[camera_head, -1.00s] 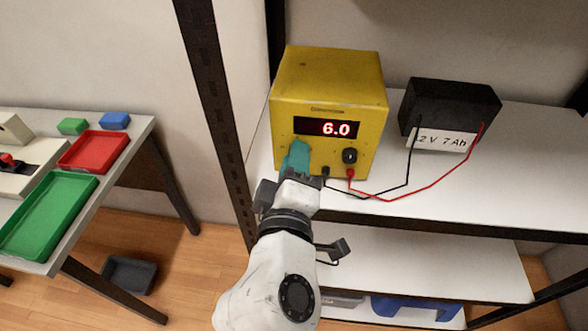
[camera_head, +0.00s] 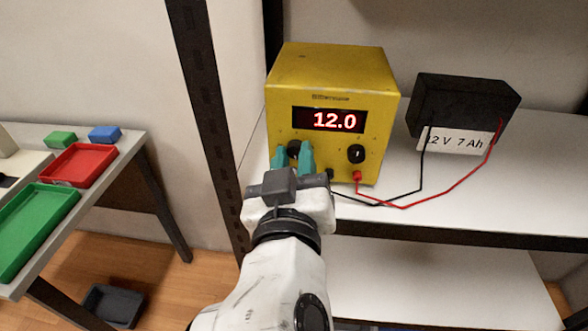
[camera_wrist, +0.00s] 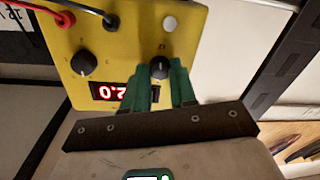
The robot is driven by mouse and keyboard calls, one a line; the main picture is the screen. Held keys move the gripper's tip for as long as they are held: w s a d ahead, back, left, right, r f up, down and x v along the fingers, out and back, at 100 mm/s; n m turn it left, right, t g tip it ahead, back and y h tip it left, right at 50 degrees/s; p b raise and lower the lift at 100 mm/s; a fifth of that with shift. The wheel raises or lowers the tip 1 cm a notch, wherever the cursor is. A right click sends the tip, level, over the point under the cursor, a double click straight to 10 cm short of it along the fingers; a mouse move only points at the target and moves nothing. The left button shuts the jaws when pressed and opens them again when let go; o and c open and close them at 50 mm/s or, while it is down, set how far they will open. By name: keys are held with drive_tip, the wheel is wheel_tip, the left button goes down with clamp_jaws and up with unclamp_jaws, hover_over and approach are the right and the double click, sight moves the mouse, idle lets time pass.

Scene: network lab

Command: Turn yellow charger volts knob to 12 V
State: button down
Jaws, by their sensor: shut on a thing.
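The yellow charger (camera_head: 325,75) stands on the white shelf. Its red display (camera_head: 328,120) reads 12.0. My gripper (camera_head: 293,155) has its teal fingers on either side of the left black knob (camera_head: 294,148) and is shut on it. The fingers partly hide this knob. In the wrist view the charger face (camera_wrist: 120,45) appears upside down, with the gripped knob (camera_wrist: 160,67) between the fingertips. The second black knob (camera_head: 356,154) sits to the right, free of the gripper.
Black and red leads run from the charger's front to the black battery (camera_head: 460,100), labelled 12 V 7 Ah, on the right. A dark shelf post (camera_head: 205,110) rises left of the charger. A table with a red tray (camera_head: 78,165) and a green tray (camera_head: 35,230) stands farther left.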

drive_tip(key=shift+f+m+b, duration=0.2)
drive_tip(key=shift+m+b, duration=0.2)
drive_tip(key=shift+m, duration=0.3)
drive_tip(key=c, duration=0.9)
unclamp_jaws()
drive_tip(key=shift+r, duration=0.15)
drive_tip(key=s, duration=1)
drive_tip(key=shift+s+d, duration=0.15)
drive_tip(key=shift+s, duration=0.25)
